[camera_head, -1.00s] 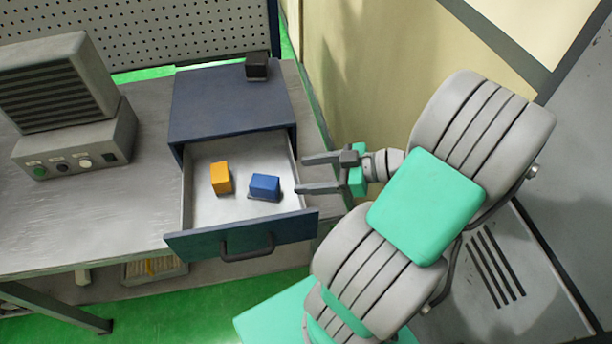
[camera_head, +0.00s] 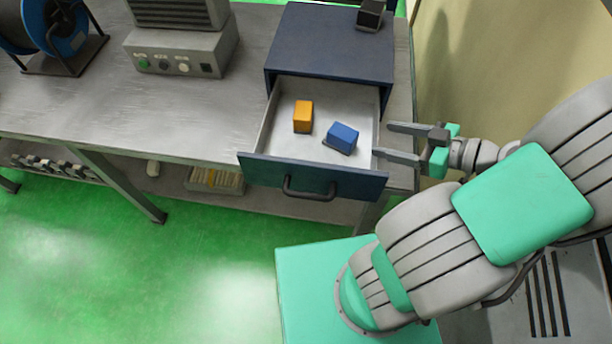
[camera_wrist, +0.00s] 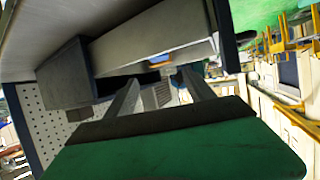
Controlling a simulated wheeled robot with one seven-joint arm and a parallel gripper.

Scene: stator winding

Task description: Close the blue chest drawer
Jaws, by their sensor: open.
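The blue chest (camera_head: 330,45) stands on the grey workbench. Its drawer is pulled out toward the front, with a blue front panel (camera_head: 270,171) and a dark handle (camera_head: 309,193). An orange block (camera_head: 303,116) and a blue block (camera_head: 341,138) lie inside the drawer, apart from each other. My gripper (camera_head: 388,140) is open and empty at the drawer's right side, its fingers pointing left toward the drawer wall. In the wrist view, the two fingers (camera_wrist: 160,88) reach toward the drawer's pale side wall (camera_wrist: 150,42). I cannot tell whether they touch it.
A black block (camera_head: 370,15) sits on top of the chest. A grey control box (camera_head: 182,52) with buttons and a blue wire spool (camera_head: 62,30) stand on the workbench (camera_head: 190,105) to the left.

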